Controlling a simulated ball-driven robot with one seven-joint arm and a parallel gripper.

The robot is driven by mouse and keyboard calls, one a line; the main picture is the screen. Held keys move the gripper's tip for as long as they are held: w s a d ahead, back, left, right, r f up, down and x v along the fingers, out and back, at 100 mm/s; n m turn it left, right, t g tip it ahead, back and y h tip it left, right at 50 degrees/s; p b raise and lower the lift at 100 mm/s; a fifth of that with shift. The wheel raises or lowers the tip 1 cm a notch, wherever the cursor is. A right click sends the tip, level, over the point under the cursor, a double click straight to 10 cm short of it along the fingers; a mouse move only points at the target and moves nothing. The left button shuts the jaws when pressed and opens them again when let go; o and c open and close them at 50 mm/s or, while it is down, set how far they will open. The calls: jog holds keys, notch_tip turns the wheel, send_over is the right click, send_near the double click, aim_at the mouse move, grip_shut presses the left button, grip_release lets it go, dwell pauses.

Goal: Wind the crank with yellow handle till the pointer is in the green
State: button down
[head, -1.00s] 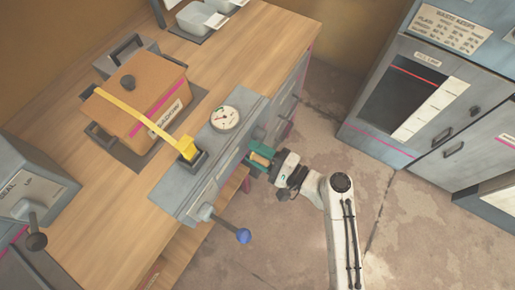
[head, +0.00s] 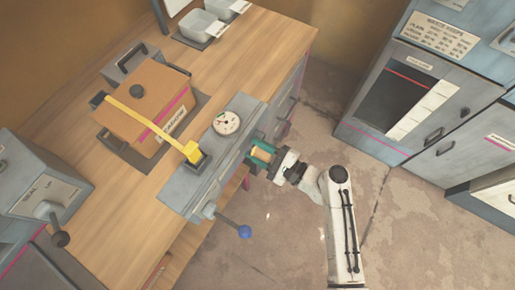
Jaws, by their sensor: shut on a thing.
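The grey press housing (head: 184,190) stands along the front edge of the wooden bench. A round white dial (head: 226,122) with a dark pointer is on its top; it is too small to tell whether the pointer is in the green. My gripper (head: 262,154), with green jaws, is at the housing's right side, beyond the bench edge. It is shut on the crank's yellow handle (head: 262,153), which shows between the jaws. The crank arm behind the handle is mostly hidden.
A lever with a blue knob (head: 244,231) sticks out from the housing's front. A grey machine (head: 38,180) stands at left, a grey cabinet (head: 425,95) at right. Floor around my arm is clear.

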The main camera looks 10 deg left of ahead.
jog(key=shift+d+f, duration=0.15)
jog(key=shift+f, duration=0.2)
jog(key=c, duration=1)
grip_release()
jog(key=shift+o, duration=1.1)
jog(key=shift+r, duration=0.15)
jog(key=b+v, duration=0.1)
jog(key=v, duration=0.9)
jog(key=shift+d, duration=0.35)
jog(key=shift+s, duration=0.15)
jog(key=shift+c, duration=0.5)
